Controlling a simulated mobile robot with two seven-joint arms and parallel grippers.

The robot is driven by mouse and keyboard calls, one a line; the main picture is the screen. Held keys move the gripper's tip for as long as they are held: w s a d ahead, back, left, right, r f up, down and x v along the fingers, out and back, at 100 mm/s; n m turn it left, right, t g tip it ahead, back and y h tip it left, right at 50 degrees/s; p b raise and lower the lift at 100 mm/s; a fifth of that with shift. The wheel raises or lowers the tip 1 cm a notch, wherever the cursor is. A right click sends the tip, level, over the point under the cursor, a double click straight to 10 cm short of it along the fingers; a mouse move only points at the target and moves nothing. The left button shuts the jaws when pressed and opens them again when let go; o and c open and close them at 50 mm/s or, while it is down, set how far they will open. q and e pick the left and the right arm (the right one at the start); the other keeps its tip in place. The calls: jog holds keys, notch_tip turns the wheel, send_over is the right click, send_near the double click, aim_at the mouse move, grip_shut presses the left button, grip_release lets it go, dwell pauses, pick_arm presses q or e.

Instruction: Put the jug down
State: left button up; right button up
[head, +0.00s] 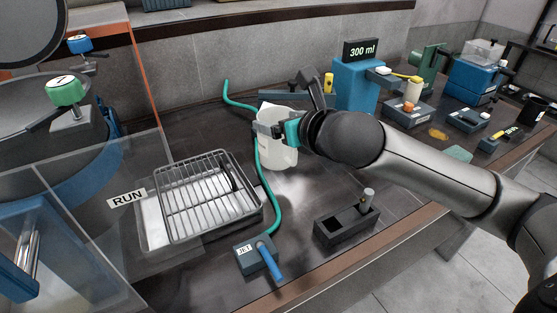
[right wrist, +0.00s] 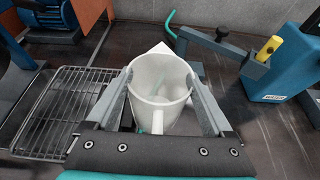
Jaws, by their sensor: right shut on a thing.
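The jug (head: 283,153) is a whitish, translucent vessel near the middle of the bench in the head view. My right gripper (head: 268,129) is shut on it from the right side. In the right wrist view the jug (right wrist: 160,82) stands upright between the two grey fingers of my right gripper (right wrist: 160,108), its open top facing the camera. I cannot tell whether its base touches the bench. My left gripper is not in view.
A wire rack on a tray (head: 207,196) lies left of the jug. A green hose runs beside the jug to the JET box (head: 257,257). The blue 300 ml dispenser (head: 355,85) stands behind. Bare bench lies in front of the jug.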

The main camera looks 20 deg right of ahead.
aim_at(286, 155)
notch_tip(286, 155, down, 8)
jog(key=shift+r+b, duration=0.25)
jog(key=shift+b, duration=0.95)
jog(key=o, duration=1.6)
jog(key=shift+f, duration=0.15)
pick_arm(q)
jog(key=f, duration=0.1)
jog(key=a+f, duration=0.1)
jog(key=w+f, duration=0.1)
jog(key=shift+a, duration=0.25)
